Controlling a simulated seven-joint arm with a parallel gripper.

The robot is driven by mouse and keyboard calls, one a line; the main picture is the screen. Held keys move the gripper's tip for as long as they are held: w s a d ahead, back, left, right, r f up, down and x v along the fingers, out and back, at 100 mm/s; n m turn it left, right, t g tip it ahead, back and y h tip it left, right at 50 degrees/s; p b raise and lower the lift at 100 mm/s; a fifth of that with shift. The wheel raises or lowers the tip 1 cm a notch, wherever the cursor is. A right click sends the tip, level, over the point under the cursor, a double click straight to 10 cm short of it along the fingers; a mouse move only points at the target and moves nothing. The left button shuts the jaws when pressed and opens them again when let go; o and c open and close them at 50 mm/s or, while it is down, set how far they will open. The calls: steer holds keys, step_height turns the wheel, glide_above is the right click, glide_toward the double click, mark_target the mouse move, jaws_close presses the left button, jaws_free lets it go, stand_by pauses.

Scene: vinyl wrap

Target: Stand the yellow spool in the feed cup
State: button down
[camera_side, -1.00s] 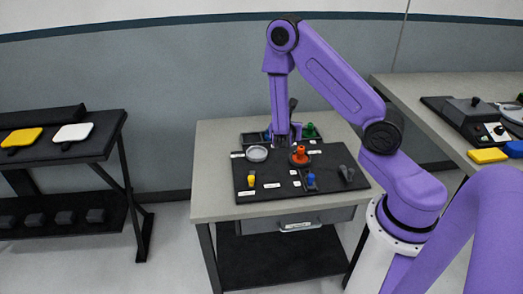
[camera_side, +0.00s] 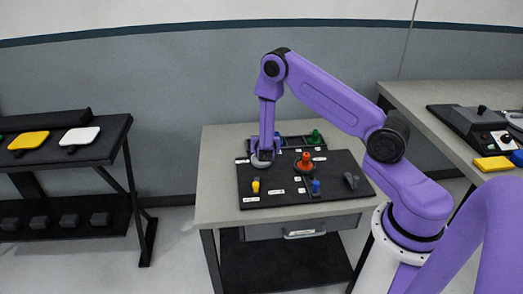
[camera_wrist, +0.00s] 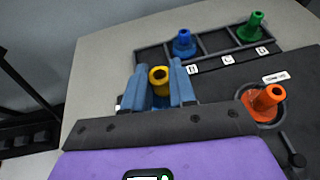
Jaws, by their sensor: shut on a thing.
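My gripper (camera_wrist: 160,88) has its blue fingers shut on the yellow spool (camera_wrist: 158,76), whose top shows between them in the wrist view. In the side view my gripper (camera_side: 262,153) is low over the round grey dish (camera_side: 262,163) at the left back of the black board. The held spool is hidden there, so I cannot tell whether it touches the dish. An orange spool (camera_side: 305,161) stands in a dark round holder to the right; it also shows in the wrist view (camera_wrist: 264,100). I cannot read which round holder is labelled the feed cup.
A blue spool (camera_wrist: 183,43) and a green spool (camera_wrist: 252,27) stand in the divided rack behind. A small yellow piece (camera_side: 255,185), a blue piece (camera_side: 316,186) and a grey wedge (camera_side: 351,181) are at the board's front. The grey tabletop is clear around the board.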

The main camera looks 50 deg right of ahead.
steer(key=w+f, duration=0.1)
steer(key=w+d+f, duration=0.1)
steer(key=f, duration=0.1)
steer(key=shift+w, duration=0.2)
steer(key=shift+a+f, duration=0.1)
steer(key=shift+f, duration=1.35)
steer(key=shift+f, duration=0.15)
steer(key=c, duration=0.9)
jaws_free()
